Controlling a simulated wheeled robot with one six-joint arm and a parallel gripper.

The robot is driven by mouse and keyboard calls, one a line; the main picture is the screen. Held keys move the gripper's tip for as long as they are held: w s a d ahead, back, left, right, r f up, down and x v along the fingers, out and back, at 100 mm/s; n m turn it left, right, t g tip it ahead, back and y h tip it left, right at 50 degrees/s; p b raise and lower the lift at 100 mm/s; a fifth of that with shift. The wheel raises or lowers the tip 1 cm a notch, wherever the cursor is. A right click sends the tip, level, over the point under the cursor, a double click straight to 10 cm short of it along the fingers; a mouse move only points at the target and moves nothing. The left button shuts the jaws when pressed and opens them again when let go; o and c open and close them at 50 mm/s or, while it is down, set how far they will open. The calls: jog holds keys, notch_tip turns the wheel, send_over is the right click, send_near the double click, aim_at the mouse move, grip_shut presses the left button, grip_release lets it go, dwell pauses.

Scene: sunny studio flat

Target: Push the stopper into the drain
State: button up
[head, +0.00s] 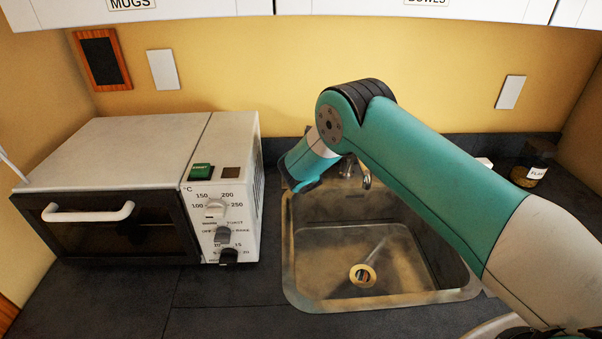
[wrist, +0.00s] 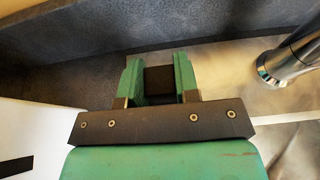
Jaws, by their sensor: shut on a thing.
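The drain (head: 362,275) is a round, pale-rimmed opening in the floor of the metal sink (head: 330,293). My gripper (wrist: 158,80) is shut on a small dark thing (wrist: 159,79) between its green fingers in the wrist view. It is probably the stopper, but only a dark face of it shows. In the head view my teal wrist is at the back left corner of the sink, well apart from the drain. The fingertips and the held thing cannot be made out there.
The faucet (wrist: 290,62) stands close to the right of my gripper in the wrist view. A white toaster oven (head: 150,152) stands left of the sink. A dark-lidded jar (head: 534,162) is at the back right. Cupboards hang above.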

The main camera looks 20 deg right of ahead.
jog(key=shift+r+p, duration=1.05)
jog(key=shift+r, duration=0.85)
